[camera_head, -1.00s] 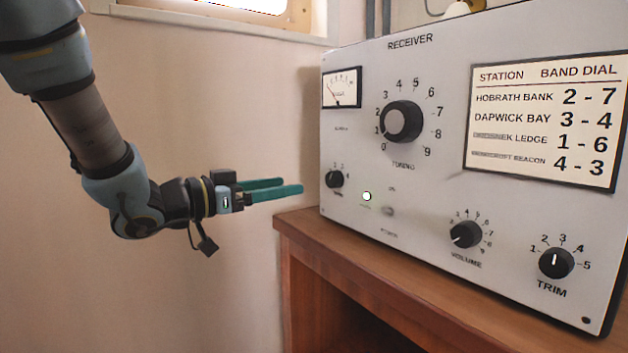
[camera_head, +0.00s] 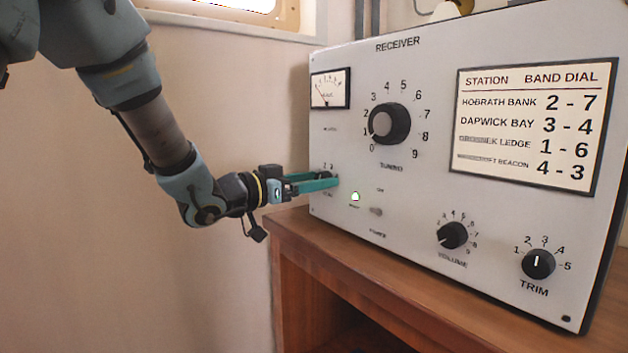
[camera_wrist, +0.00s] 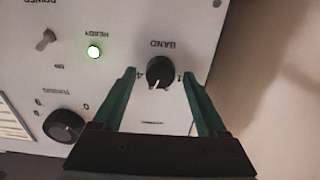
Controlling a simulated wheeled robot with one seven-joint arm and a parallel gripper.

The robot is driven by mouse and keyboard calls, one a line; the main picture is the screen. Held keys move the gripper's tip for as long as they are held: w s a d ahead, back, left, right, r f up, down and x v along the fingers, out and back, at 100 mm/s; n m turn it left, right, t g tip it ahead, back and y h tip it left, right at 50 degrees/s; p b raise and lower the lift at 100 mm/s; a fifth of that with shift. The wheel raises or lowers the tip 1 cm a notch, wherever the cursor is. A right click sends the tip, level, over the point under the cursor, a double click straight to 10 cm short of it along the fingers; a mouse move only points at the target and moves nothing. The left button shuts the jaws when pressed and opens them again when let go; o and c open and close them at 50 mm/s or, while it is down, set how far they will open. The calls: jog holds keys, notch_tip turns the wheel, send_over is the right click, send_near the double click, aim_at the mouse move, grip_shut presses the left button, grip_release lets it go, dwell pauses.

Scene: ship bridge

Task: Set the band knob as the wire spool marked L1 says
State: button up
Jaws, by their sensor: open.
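The band knob (camera_wrist: 160,73) is a small black knob with a white pointer line, seen upside down in the wrist view under the word BAND. My gripper (camera_wrist: 158,75) is open, with one green finger on each side of the knob. I cannot tell whether the fingers touch it. In the head view my gripper (camera_head: 330,178) is at the receiver's left end and hides the knob. The receiver (camera_head: 400,260) is a grey box with a station card (camera_head: 525,122) listing band and dial numbers. No wire spool marked L1 is in view.
The tuning knob (camera_head: 389,124), power switch (camera_head: 376,211), volume knob (camera_head: 452,236) and trim knob (camera_head: 538,264) are on the same panel. A green lamp (camera_head: 355,197) is lit near my gripper. The receiver stands on a wooden cabinet (camera_head: 300,232). The wall is close on the left.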

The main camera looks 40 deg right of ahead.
jog(key=shift+c, duration=0.2)
grip_shut()
dwell(0.3)
jog(key=shift+n+p, duration=0.3)
jog(key=shift+p, duration=0.15)
jog(key=n+p, duration=0.1)
jog(key=p, duration=0.1)
jog(key=n+p, duration=0.2)
jog(key=shift+w+r+n, duration=0.1)
jog(key=shift+r+n, duration=0.1)
jog(key=shift+n, duration=0.1)
jog(key=n+p, duration=0.4)
jog(key=p, duration=0.1)
jog(key=shift+w+n, duration=0.1)
jog(key=shift+n, duration=0.2)
jog(key=n+p, duration=0.5)
jog(key=shift+f, duration=0.15)
jog(key=shift+f+n+p, duration=0.2)
jog(key=shift+n+p, duration=1.3)
jog(key=shift+n, duration=0.5)
